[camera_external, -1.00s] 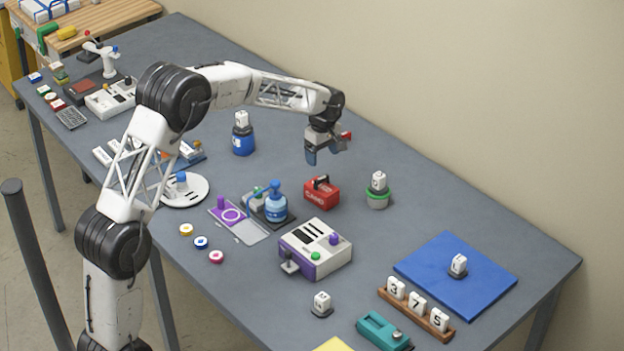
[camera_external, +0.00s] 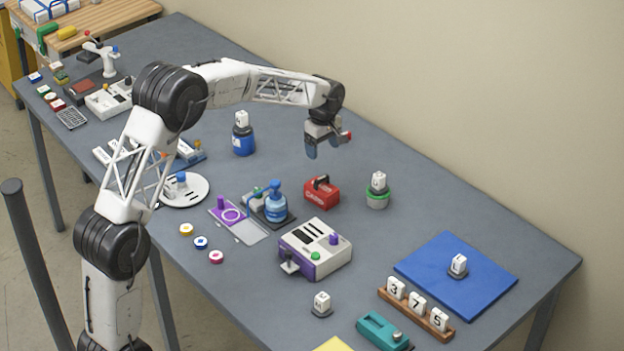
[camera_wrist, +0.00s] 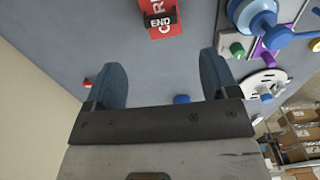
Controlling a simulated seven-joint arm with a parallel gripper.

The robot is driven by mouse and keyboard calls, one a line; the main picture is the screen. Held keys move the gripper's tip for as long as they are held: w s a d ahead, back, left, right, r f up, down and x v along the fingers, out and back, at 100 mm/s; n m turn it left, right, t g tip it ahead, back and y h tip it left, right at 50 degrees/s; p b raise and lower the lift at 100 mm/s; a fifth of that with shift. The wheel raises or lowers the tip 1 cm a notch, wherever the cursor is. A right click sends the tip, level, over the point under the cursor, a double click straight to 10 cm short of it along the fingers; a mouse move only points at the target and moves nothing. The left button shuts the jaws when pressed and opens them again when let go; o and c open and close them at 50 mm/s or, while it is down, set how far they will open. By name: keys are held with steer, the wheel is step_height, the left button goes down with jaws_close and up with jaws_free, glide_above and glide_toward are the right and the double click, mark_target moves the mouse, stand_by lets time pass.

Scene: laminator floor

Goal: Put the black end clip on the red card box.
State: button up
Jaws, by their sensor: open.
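The red card box (camera_external: 322,194) stands on the grey table near the middle in the external view. A black handle-like piece (camera_external: 321,180) shows on its top. In the wrist view the red box (camera_wrist: 160,34) is at the top edge, partly cut off. The black end clip (camera_wrist: 160,20), lettered END in white, shows against the red box there and appears to be on it. My gripper (camera_external: 322,149) is above the table, beyond the box toward the wall. In the wrist view my gripper (camera_wrist: 165,75) has its blue fingers wide apart, with nothing between them.
A blue pump bottle (camera_external: 276,207) stands left of the box, and a white and purple machine (camera_external: 315,249) in front. A green-ringed pot (camera_external: 378,194) is to the right, a blue jar (camera_external: 243,140) to the left. The table under my gripper is clear.

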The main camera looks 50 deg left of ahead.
steer(key=s+d+r+m, duration=0.3)
steer(key=s+d+r, duration=0.1)
steer(key=s, duration=0.4)
steer(key=s+d+r+m+t, duration=0.1)
steer(key=s+d+r+m, duration=0.3)
steer(key=s, duration=0.4)
steer(key=s+d+r+m, duration=0.1)
steer(key=s+d+r, duration=0.35)
steer(key=s, duration=0.45)
steer(key=s+d+f+m, duration=0.1)
steer(key=s+d+m, duration=0.1)
steer(key=s, duration=0.8)
steer(key=s+d+f+m+t, duration=0.1)
steer(key=s+m, duration=0.3)
steer(key=s, duration=0.6)
steer(key=s+d+f+m, duration=0.1)
steer(key=s+d+m, duration=0.2)
steer(key=s, duration=0.7)
steer(key=shift+s+d+m+t, duration=0.25)
steer(key=shift+m+t, duration=0.05)
steer(key=shift+m, duration=0.3)
steer(key=shift+f, duration=0.1)
